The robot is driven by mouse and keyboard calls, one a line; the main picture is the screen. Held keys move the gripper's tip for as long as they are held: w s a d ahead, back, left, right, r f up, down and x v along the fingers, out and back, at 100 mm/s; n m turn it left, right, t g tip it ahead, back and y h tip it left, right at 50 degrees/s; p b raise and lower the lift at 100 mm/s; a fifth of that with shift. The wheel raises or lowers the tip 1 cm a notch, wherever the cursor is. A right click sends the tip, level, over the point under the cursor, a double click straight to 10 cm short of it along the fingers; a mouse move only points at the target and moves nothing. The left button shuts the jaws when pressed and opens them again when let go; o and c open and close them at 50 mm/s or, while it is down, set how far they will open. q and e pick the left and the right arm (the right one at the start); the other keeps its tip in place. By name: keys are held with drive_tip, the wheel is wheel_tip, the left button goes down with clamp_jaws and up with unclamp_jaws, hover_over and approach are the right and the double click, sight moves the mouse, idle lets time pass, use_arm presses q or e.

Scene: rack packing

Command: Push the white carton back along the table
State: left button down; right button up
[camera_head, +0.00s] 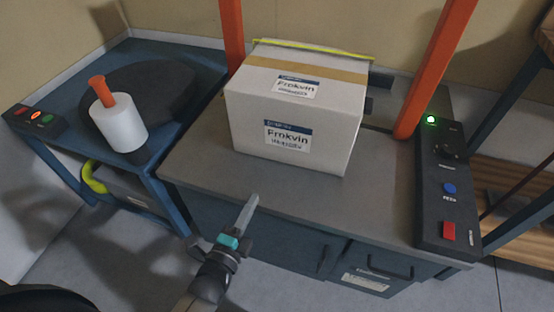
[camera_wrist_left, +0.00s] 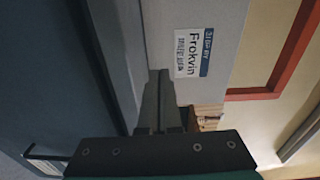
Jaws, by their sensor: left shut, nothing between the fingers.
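The white carton (camera_head: 296,118) stands upright on the grey table (camera_head: 215,175), with tan tape along its top and labels reading "Frokvin" on its top and front. A yellow strap (camera_head: 315,49) runs along its top back edge. My left gripper (camera_head: 247,207) is shut and empty in front of the carton, near the table's front edge, with a visible gap between them. In the left wrist view the shut fingers (camera_wrist_left: 158,90) point toward the carton's labelled face (camera_wrist_left: 210,30). My right gripper is not in view.
Orange posts (camera_head: 436,70) rise on both sides of the carton. A control panel (camera_head: 446,190) with a green light and buttons lies on the right. At left, a blue stand (camera_head: 165,60) holds a dark disc and a white roll (camera_head: 119,124). The table in front of the carton is clear.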

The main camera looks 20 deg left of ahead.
use_arm(q)
drive_tip(key=b, duration=0.4)
approach(278, 152)
drive_tip(key=w, duration=0.4)
drive_tip(key=shift+w+d, duration=0.1)
drive_tip(key=shift+w, duration=0.1)
drive_tip(key=shift+w+d+b, duration=0.15)
drive_tip(key=shift+w+b, duration=0.45)
drive_tip(key=shift+w, duration=0.65)
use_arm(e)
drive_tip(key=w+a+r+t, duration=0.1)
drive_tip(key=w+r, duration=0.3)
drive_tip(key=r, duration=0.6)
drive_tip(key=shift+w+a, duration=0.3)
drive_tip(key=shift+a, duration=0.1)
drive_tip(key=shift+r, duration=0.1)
use_arm(q)
drive_tip(key=shift+w, duration=0.1)
